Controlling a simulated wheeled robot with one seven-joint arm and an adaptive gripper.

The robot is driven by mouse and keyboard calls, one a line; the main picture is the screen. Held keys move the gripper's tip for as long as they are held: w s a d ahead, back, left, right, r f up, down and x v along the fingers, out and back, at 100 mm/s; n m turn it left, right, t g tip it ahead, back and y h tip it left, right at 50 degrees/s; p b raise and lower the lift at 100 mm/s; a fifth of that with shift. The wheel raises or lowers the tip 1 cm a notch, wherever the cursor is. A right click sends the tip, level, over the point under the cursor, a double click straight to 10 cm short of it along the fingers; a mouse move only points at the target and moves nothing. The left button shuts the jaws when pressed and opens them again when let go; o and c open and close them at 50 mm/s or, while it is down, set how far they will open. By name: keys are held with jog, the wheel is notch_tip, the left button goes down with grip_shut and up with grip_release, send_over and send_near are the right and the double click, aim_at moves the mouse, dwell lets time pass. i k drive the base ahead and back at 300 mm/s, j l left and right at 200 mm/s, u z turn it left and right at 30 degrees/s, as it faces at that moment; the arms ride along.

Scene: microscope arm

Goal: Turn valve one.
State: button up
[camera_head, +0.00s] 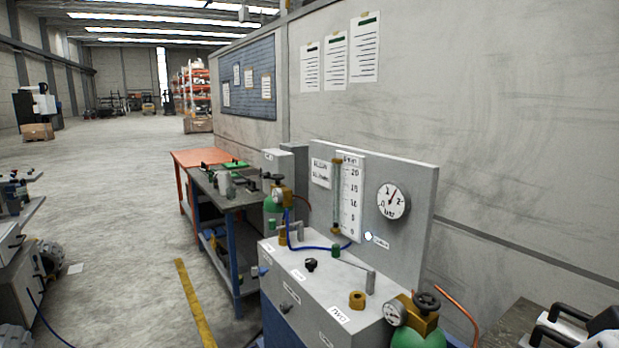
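A grey test stand (300,300) with an upright back panel stands at the lower middle. Its top carries a small black knob (311,264), a brass fitting (357,299) beside a label reading "TWO" (338,314), and a farther brass fitting (283,238) near a label too small to read. A green cylinder with a black handwheel (428,302) and gauge stands at the near right end; another with a handwheel (277,187) stands at the far end. I cannot tell which of these is valve one. My gripper is not clearly seen.
The back panel bears a round dial (393,201) and a scaled tube (347,195). A blue hose crosses the stand top. A white and black object (575,325) is cut off at lower right. Workbenches (240,197) stand beyond; open floor (120,220) lies left.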

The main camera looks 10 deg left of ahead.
aim_at(277, 177)
jog(key=u, duration=0.7)
jog(key=i+j, duration=0.75)
jog(key=i, duration=0.2)
jog(key=i+j, duration=0.75)
jog(key=i, duration=0.2)
jog(key=i+j, duration=0.8)
jog(key=i, duration=0.15)
